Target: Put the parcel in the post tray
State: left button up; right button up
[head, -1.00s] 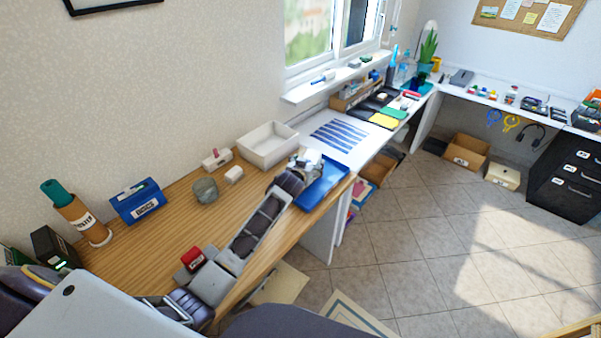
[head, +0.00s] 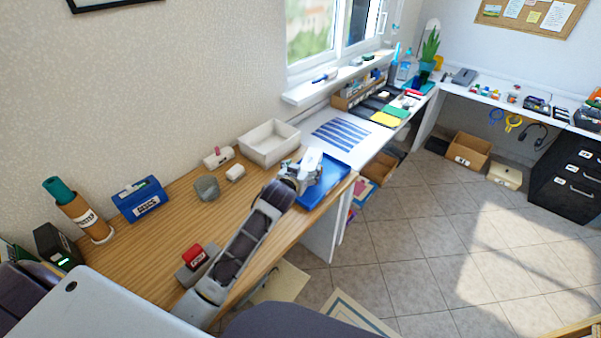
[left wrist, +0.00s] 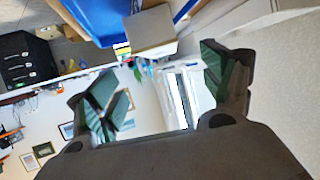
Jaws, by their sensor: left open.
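My left gripper (head: 303,174) reaches over the near-right end of the wooden desk, beside a blue tray (head: 333,187). Its green-padded fingers are apart and empty in the left wrist view (left wrist: 160,78). No label marks the post tray; a white open tray (head: 268,144) stands farther back. My right gripper is not in view.
On the desk stand a grey round object (head: 206,188), a small white block (head: 235,173), a blue labelled box (head: 140,199), a brown cylinder (head: 84,217) and a red-topped item (head: 193,256). Bare wood lies left of my arm.

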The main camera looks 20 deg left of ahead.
pick_arm(q)
jog(key=shift+v, duration=1)
jog(key=shift+f, duration=0.1)
